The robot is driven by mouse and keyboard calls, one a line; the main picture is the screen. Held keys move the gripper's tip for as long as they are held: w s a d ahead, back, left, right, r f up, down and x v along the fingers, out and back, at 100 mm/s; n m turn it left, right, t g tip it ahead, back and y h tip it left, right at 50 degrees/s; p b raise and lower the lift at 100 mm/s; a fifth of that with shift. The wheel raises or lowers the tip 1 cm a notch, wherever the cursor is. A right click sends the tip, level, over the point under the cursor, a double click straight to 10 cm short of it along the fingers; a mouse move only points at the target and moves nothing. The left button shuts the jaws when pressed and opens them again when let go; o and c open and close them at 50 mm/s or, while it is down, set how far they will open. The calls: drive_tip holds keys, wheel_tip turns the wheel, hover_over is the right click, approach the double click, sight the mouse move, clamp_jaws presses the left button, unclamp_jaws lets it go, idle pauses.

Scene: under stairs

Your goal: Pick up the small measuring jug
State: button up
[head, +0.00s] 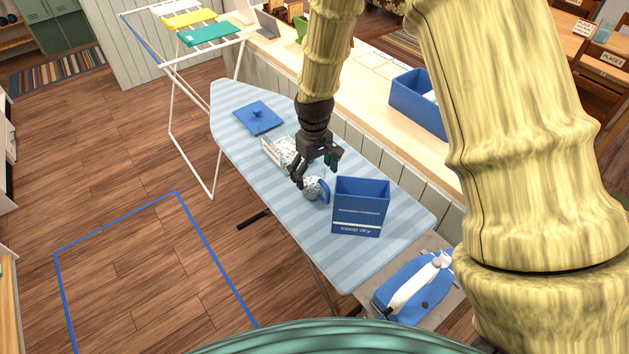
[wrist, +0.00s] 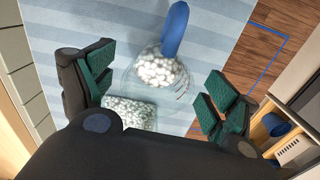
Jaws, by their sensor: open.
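The small measuring jug (head: 311,187) stands on the striped ironing board (head: 318,238). It is clear, holds white pellets and has a blue handle. In the wrist view the jug (wrist: 158,72) shows between the two fingers, its blue handle pointing to the top of the picture. My gripper (head: 316,173) is open above the jug, with its fingers spread to either side. In the wrist view the gripper (wrist: 157,90) has green pads and nothing held. I cannot tell how far the fingertips are above the jug.
A clear-sided tray of white pellets (head: 276,150) lies close behind the jug. A blue "keep dry" box (head: 358,221) stands right of it, with a blue lid (head: 258,122) farther back. A drying rack (head: 172,115) stands at left.

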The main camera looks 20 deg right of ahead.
drive_tip(key=shift+f+p, duration=0.4)
drive_tip(key=shift+f, duration=0.95)
drive_tip(key=c, duration=1.2)
